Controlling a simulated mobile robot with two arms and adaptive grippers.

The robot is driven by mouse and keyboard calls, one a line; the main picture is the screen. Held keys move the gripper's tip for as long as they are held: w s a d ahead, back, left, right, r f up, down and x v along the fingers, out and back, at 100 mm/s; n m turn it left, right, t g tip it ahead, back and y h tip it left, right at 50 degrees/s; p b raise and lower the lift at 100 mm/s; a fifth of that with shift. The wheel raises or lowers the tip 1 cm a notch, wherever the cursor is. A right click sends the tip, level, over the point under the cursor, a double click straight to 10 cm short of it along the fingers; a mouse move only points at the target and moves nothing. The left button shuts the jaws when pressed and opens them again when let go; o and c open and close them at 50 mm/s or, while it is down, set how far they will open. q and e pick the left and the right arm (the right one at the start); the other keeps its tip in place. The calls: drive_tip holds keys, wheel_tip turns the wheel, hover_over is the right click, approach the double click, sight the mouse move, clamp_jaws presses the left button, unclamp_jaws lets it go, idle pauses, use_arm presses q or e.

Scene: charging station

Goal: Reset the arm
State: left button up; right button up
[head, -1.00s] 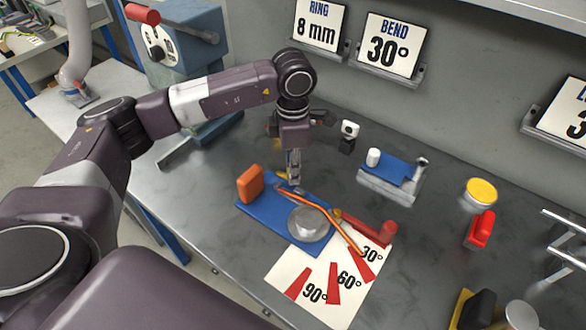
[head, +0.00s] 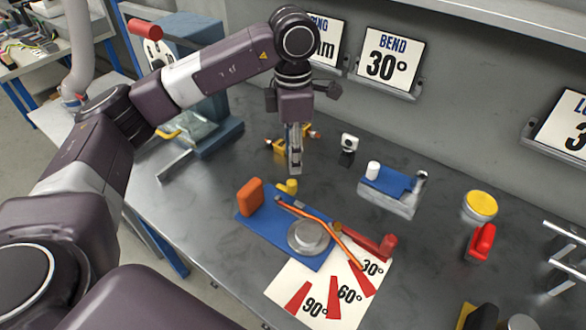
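My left arm comes in from the left, and its gripper (head: 296,168) hangs fingers-down above the bench behind the bending jig, clear of it. The fingers look close together, but I see them edge-on and cannot tell if they are shut. The jig has a blue base plate (head: 258,228), an orange block (head: 250,196), a yellow peg (head: 292,186) and a round grey disc (head: 309,236). An orange rod (head: 318,222) lies across it, its near end over the angle card (head: 318,290) by the 30° mark. A red-handled arm (head: 365,242) sits right of the disc. My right gripper is out of view.
A "BEND 30°" sign (head: 390,56) stands at the back wall. A blue-topped fixture (head: 392,186), a yellow-topped button (head: 481,205) and a red part (head: 482,241) are to the right. A blue machine (head: 200,95) stands behind my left arm. Bench surface between them is clear.

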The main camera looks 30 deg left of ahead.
use_arm(q)
wheel_tip(320, 180, up, 2)
drive_tip(key=shift+r, duration=0.15)
idle(0.5)
